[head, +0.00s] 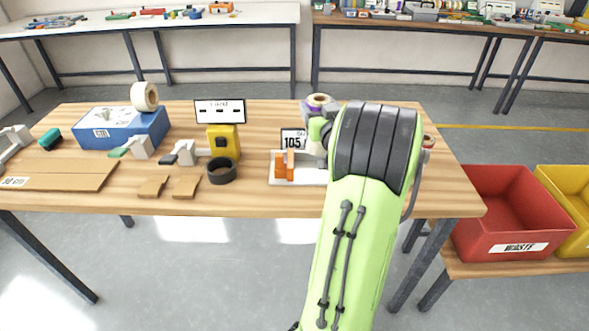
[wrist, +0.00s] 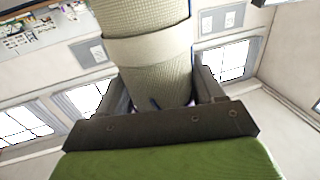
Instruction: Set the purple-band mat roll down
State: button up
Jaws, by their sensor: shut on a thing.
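The mat roll (wrist: 145,75) is pale, woven and cylindrical, with a plain cream band around it. It stands between the jaws of my gripper (wrist: 162,88) in the wrist view, and the jaws are shut on it. A purple-ringed roll end (head: 318,100) shows beside my arm in the head view, over the back right of the table (head: 250,205). My arm hides most of the roll and the gripper there. I cannot tell whether the roll's lower end touches anything.
A white device (head: 290,182) with an orange part and a "105" display (head: 294,139) stands just left of my arm. A yellow device (head: 223,140), black ring (head: 222,172) and blue box (head: 122,128) lie farther left. A red waste bin (head: 510,210) stands right.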

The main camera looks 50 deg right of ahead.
notch_tip(320, 180, down, 8)
jog(key=b, duration=0.3)
jog(key=shift+s+d+f, duration=0.1)
jog(key=shift+d+f, duration=0.05)
jog(key=shift+f, duration=0.15)
jog(key=o, duration=1.2)
